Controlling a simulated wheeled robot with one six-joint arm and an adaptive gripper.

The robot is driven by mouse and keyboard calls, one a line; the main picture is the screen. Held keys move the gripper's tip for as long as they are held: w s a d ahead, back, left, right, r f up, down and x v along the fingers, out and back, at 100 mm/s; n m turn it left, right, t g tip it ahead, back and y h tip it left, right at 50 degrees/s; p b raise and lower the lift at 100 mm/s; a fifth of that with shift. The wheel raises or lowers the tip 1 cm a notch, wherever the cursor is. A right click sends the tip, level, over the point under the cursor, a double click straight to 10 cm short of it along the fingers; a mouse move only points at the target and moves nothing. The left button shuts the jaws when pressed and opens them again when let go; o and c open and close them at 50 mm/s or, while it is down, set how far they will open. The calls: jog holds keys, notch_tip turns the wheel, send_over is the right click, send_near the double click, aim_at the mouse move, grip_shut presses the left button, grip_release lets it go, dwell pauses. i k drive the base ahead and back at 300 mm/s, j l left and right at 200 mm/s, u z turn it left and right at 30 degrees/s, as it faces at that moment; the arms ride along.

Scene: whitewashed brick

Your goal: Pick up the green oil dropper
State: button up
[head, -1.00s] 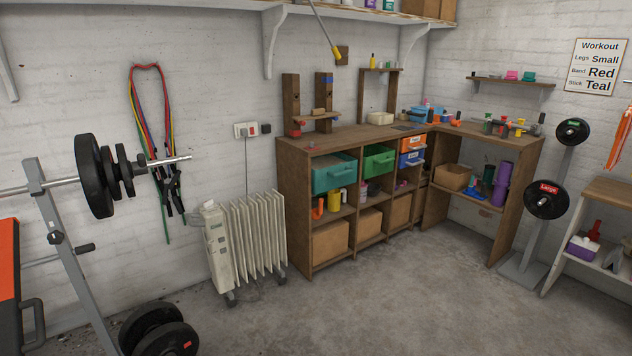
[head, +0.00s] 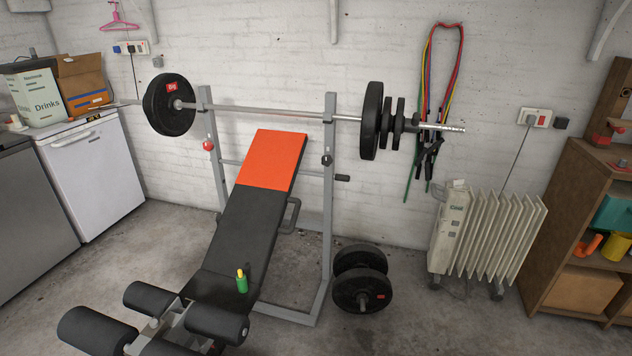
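A small green bottle with a yellow tip, which looks like the green oil dropper (head: 242,282), stands upright on the black seat of the weight bench (head: 218,289), near the bench's lower end. Nothing covers it in the head view. My gripper is not in view.
The bench's orange-topped backrest (head: 272,160) leans up under a barbell (head: 270,113) on a grey rack. Padded leg rollers (head: 215,322) are at the front. Weight plates (head: 361,280) and a radiator (head: 485,235) stand to the right, a white fridge (head: 95,170) to the left. Bare floor (head: 400,320) lies at the front right.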

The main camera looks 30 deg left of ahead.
aim_at(241, 278)
jog(key=i+u, duration=0.25)
jog(key=u, duration=0.15)
jog(key=i+u, duration=0.2)
jog(key=u, duration=0.25)
jog(key=i+u, duration=0.25)
jog(key=u, duration=0.15)
jog(key=i+l+u, duration=0.2)
jog(key=u, duration=0.25)
jog(key=i+l+u, duration=0.15)
jog(key=u, duration=0.25)
jog(key=i+l+u, duration=0.3)
jog(key=l+u, duration=0.15)
jog(key=i+l+u, duration=0.2)
jog(key=l, duration=0.2)
jog(key=k+j, duration=0.05)
